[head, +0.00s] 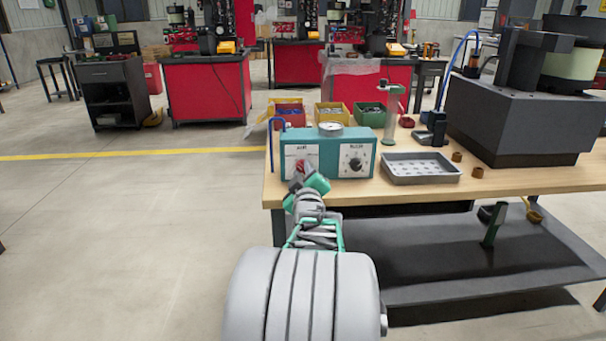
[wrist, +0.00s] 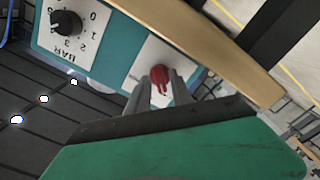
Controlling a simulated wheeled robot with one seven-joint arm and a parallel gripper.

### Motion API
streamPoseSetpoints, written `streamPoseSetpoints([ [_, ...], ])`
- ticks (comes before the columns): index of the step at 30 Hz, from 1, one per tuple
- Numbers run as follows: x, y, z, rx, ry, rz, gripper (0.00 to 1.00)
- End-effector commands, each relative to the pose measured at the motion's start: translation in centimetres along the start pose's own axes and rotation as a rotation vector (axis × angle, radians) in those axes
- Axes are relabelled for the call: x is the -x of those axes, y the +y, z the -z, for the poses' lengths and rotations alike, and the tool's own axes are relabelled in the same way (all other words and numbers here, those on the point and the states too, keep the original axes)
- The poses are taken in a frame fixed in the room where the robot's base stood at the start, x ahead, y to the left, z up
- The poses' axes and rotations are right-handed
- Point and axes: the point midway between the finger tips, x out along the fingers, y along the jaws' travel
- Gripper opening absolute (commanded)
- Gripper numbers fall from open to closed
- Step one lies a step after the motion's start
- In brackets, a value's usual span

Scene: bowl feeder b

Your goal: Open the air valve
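The air valve's red handle (head: 301,166) is on a white plate marked AIR, at the left of the teal control box's (head: 331,146) front face. In the wrist view the red handle (wrist: 159,78) sits between my two finger ends, and red fills the narrow gap between them. My gripper (wrist: 161,86) is shut on the handle, as far as this view shows. In the head view my gripper (head: 300,177) reaches the box from the front, and its green body hides part of the plate. The handle's exact angle is hard to make out.
A black pressure knob (head: 355,164) marked in BAR is to the right on the box, with a gauge (head: 330,129) on top. A metal tray (head: 420,168) and a large dark feeder (head: 520,115) stand further right on the wooden bench. Floor to the left is clear.

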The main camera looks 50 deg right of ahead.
Motion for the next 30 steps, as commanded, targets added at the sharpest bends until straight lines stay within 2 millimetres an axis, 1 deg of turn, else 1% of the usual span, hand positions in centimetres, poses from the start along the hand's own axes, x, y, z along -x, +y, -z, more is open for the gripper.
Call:
streamPoseSetpoints([
  [1, 0.01, 0.00, 0.00, 0.000, 0.000, 0.000, 0.21],
  [9, 0.02, -0.01, 0.00, 0.000, 0.000, 0.000, 0.00],
  [23, 0.03, -0.02, -0.02, -0.003, 0.000, 0.000, 0.00],
  [30, 0.02, -0.08, -0.08, -0.053, 0.000, 0.000, 0.00],
])
